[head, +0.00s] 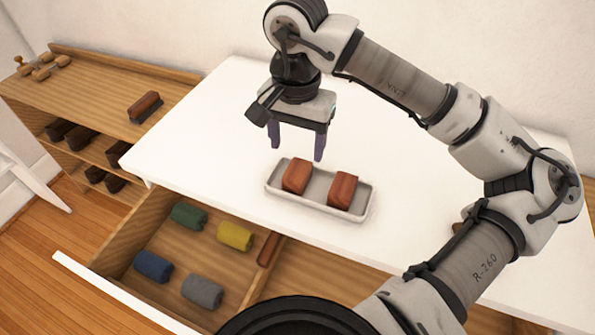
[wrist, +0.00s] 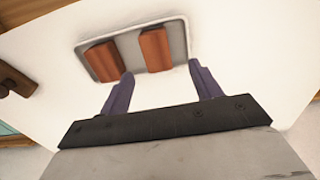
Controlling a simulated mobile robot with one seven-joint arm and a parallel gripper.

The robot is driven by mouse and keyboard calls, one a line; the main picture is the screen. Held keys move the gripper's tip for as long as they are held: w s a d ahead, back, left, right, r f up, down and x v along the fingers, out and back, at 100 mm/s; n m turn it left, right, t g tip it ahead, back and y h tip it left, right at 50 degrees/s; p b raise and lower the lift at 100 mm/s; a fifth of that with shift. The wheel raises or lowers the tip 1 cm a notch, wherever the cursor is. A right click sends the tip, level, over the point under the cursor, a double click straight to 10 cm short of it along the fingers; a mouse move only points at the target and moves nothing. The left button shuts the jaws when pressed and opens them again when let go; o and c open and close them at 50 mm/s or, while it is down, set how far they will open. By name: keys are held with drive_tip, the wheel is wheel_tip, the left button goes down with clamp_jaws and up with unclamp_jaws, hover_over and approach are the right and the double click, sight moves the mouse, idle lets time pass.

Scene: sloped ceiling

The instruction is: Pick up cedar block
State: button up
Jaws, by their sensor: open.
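Two reddish-brown wooden blocks, a left one (head: 297,176) and a right one (head: 342,190), lie side by side in a pale shallow tray (head: 316,206) on the white table. They look alike, and I cannot tell which is cedar. My gripper (head: 297,150) is open and empty, pointing down above the table, behind and above the tray. In the wrist view the tray (wrist: 128,48) is at the top, with the blocks (wrist: 103,60) and (wrist: 155,50) beyond my open fingers (wrist: 160,70). The fingers appear apart from both blocks.
A brush (head: 145,107) lies on the wooden shelf unit at left. The table around the tray is mostly clear.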

sight(298, 168)
drive_tip(key=shift+s+d+f+p, duration=0.1)
drive_tip(key=shift+f+p, duration=0.45)
drive_tip(key=shift+f, duration=1.2)
drive_tip(key=shift+s+d+f+p, duration=0.1)
drive_tip(key=shift+f+p, duration=0.45)
drive_tip(key=shift+f, duration=1.15)
drive_tip(key=c, duration=1)
drive_tip(key=shift+c, duration=0.2)
wheel_tip(298, 168, up, 20)
drive_tip(key=b, duration=0.2)
drive_tip(key=shift+b, duration=0.35)
